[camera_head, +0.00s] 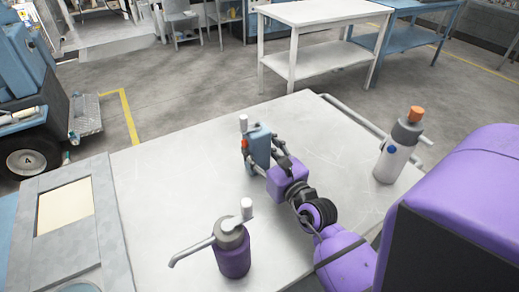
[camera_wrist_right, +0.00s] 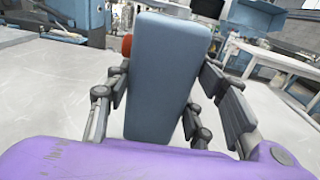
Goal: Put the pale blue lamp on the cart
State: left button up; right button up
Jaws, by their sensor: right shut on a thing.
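The pale blue lamp (camera_head: 260,146) is a boxy upright body with a white knob on top and a small orange-red part on its left side. My right gripper (camera_head: 265,158) is shut on it, with fingers on both sides. In the right wrist view the lamp (camera_wrist_right: 160,75) fills the space between the fingers. It is over the middle of the pale cart top (camera_head: 175,185), which has a rail handle at the right. I cannot tell whether its base touches the surface. My left gripper is not in view.
A purple pump bottle (camera_head: 233,258) with a grey spout stands front left of the gripper. A white and grey bottle with an orange cap (camera_head: 390,160) stands at the right. A grey framed panel (camera_head: 98,200) lies at left. A white table (camera_head: 320,14) stands beyond.

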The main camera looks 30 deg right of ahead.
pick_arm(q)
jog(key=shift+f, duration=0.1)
pick_arm(e)
jog(key=o, duration=1.5)
jog(key=shift+f, duration=0.15)
jog(key=shift+r, duration=0.25)
jog(key=s, duration=0.4)
jog(key=s+b, duration=0.1)
jog(key=s, duration=0.2)
jog(key=s+b, duration=0.1)
jog(key=s, duration=0.3)
jog(key=shift+s+a+f, duration=0.2)
jog(key=shift+s+f, duration=0.05)
jog(key=shift+s, duration=0.05)
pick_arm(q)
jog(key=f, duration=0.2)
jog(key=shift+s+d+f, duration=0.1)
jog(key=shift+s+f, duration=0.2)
pick_arm(e)
jog(key=shift+s+r, duration=0.15)
jog(key=shift+s, duration=0.1)
